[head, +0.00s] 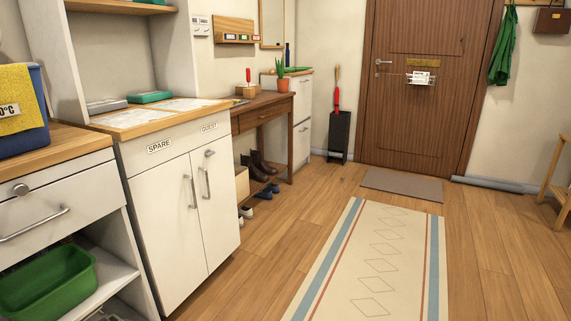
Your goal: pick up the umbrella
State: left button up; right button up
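What looks like a red umbrella (337,99) stands upright in a tall dark stand (339,139) in the head view, against the back wall just left of the door. Its light brown handle points up, and red fabric shows above the rim. Its lower part is hidden inside the stand. Neither of my grippers is in view.
A wooden door (427,120) has a grey doormat (402,185) before it. A patterned runner (376,260) lies on the open floor. White cabinets (185,215) and a wooden side table (262,112) line the left. Shoes (262,188) lie under the table. A wooden stool (558,180) stands right.

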aim_at(291, 69)
jog(key=i+l+z, duration=0.3)
jog(key=i, duration=0.6)
jog(key=i+z, duration=0.35)
jog(key=i, duration=0.55)
jog(key=i+u, duration=0.1)
jog(key=i, duration=0.5)
jog(key=i+l, duration=0.1)
jog(key=i, duration=0.55)
jog(key=i+l+u, duration=0.15)
jog(key=i, duration=0.45)
jog(key=i+l, duration=0.1)
jog(key=i, duration=0.5)
jog(key=i+l+u, duration=0.15)
jog(key=i+u, duration=0.2)
jog(key=i, duration=0.15)
